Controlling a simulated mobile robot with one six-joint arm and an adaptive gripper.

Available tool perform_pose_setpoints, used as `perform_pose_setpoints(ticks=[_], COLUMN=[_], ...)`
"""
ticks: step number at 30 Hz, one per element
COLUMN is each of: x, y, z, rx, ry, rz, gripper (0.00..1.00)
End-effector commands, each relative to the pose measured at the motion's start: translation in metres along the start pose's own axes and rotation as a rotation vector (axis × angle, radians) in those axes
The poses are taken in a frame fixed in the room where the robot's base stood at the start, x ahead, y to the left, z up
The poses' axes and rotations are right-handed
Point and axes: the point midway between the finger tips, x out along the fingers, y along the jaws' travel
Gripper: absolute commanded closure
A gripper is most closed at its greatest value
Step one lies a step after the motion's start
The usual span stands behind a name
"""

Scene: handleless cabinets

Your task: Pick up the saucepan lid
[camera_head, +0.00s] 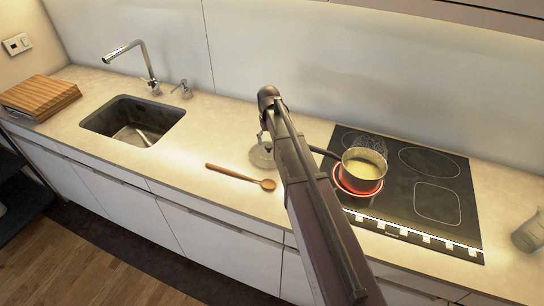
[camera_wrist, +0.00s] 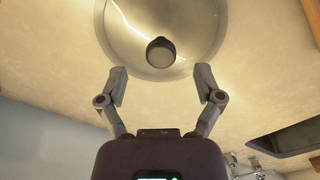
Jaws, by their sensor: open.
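The saucepan lid (camera_head: 260,156) lies on the countertop between the wooden spoon and the hob, partly hidden behind my arm. In the wrist view the lid (camera_wrist: 196,22) is a round, shiny disc with a dark round knob (camera_wrist: 161,52) near its middle, cut off by the top edge. My gripper (camera_wrist: 160,78) is open and empty. Its two fingers point at the lid, one on either side of the knob's line, with the knob a little beyond the fingertips in the picture. In the head view the fingers are mostly hidden by my arm.
A saucepan (camera_head: 362,170) with yellowish contents stands on a glowing red ring of the black hob (camera_head: 405,212). A wooden spoon (camera_head: 238,176) lies left of the lid. The sink (camera_head: 132,122), tap (camera_head: 145,62) and cutting boards (camera_head: 40,96) are further left. A grey cup (camera_head: 527,234) stands far right.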

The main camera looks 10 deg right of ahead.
Motion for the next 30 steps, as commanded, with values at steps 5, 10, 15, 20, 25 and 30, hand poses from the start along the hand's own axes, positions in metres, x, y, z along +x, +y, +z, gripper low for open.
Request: perform_pose_setpoints(ticks=[5, 10, 15, 20, 25, 30], x=[0.019, 0.031, 0.037, 0.038, 0.038, 0.038], y=[-0.001, -0.002, -0.002, -0.002, -0.002, -0.002], z=[0.000, 0.000, 0.000, 0.000, 0.000, 0.000], rx=[0.000, 0.000, -0.001, -0.001, -0.001, -0.002], ry=[0.000, 0.000, 0.000, 0.000, 0.000, 0.000], rz=[0.000, 0.000, 0.000, 0.000, 0.000, 0.000], gripper=[0.15, 0.15, 0.15, 0.15, 0.15, 0.15])
